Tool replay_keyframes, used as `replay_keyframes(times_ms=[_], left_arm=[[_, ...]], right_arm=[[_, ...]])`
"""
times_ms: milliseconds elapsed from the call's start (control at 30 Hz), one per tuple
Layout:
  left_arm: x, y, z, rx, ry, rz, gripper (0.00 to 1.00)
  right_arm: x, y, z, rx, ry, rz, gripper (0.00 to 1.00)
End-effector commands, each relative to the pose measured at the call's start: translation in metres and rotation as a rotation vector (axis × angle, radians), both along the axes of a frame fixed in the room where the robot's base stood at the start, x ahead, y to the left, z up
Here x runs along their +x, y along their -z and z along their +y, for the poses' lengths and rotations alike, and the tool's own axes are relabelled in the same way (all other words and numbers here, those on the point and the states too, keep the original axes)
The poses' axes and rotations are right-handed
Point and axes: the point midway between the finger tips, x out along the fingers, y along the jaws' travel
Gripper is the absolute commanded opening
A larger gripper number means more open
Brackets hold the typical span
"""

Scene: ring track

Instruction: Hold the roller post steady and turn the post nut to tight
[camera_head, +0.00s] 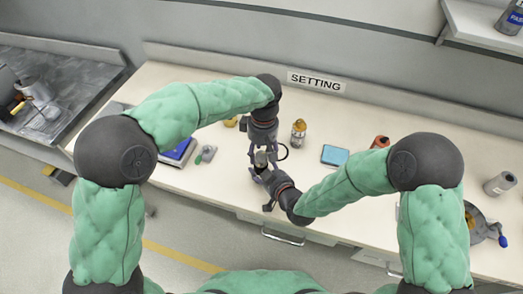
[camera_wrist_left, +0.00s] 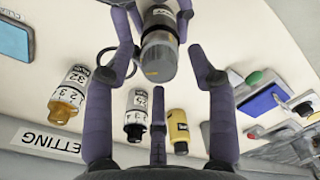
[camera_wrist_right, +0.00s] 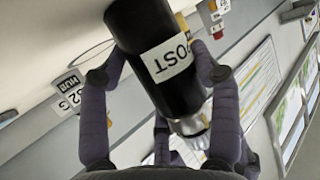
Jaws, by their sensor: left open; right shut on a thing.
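The roller post (camera_head: 261,169) stands near the front of the bench. In the right wrist view it is a black cylinder (camera_wrist_right: 158,60) with a white label reading POST. My right gripper (camera_head: 270,182) is shut on it, with fingers on both sides. The post nut (camera_wrist_left: 158,62) is a grey metal cap on the post's end. My left gripper (camera_head: 260,147) is over the nut from above. In the left wrist view its fingers (camera_wrist_left: 160,90) are spread, with visible gaps to the nut. The nut's far side is hidden.
Several labelled bottles, one with a gold cap (camera_wrist_left: 66,100), stand close behind the post. A blue-screened device (camera_head: 334,155) lies to the right, and a blue box (camera_head: 178,152) to the left. A SETTING sign (camera_head: 316,82) is at the back. The bench's right half has clear patches.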

Motion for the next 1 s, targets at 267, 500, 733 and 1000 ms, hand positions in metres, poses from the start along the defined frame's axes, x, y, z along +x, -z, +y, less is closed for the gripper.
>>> replay_keyframes(times_ms=[267,500,733,1000], left_arm=[[0.0000,0.0007,0.0000,0.000,0.000,0.000,0.45],[0.0001,0.0006,0.0001,0.000,0.001,0.000,0.00],[0.0001,0.0007,0.0001,-0.001,0.023,0.001,0.00],[0.0000,0.0008,0.0002,-0.005,0.155,0.005,0.00]], right_arm=[[-0.0022,0.0030,0.0002,-0.001,-0.002,0.008,0.20],[-0.0023,0.0031,0.0003,-0.001,-0.002,0.009,0.20],[-0.0024,0.0032,0.0002,-0.001,-0.002,0.009,0.20],[-0.0024,0.0032,0.0002,-0.001,-0.002,0.009,0.20]])
